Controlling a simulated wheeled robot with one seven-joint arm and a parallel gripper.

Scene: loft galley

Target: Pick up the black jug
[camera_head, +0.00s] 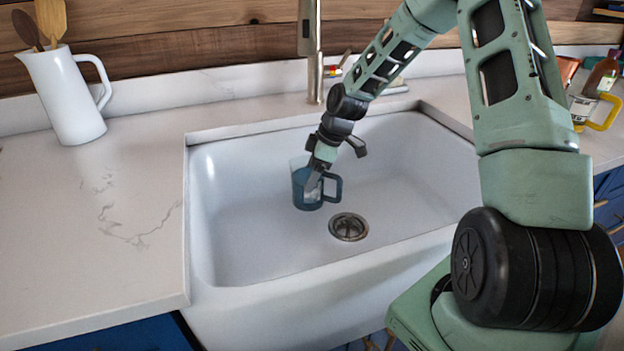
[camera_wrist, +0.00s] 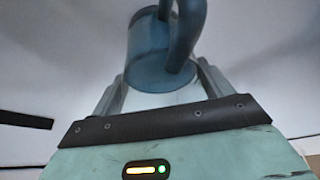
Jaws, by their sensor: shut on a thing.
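A dark blue jug (camera_head: 306,198) with a side handle is in the white sink, left of the drain. It looks blue rather than black. My gripper (camera_head: 316,180) reaches down into the sink and is shut on it. In the wrist view, the blue jug (camera_wrist: 150,58) is at the top, its handle to the right, and the fingers of my gripper (camera_wrist: 163,88) reach it from either side. The exact contact is hard to see. I cannot tell whether the jug touches the sink floor.
The sink's walls and front rim (camera_head: 330,262) surround the jug, with a metal drain (camera_head: 348,227) beside it. A faucet (camera_head: 314,70) stands behind. A white pitcher (camera_head: 68,95) with wooden utensils is at the left. Bottles (camera_head: 600,75) crowd the right counter.

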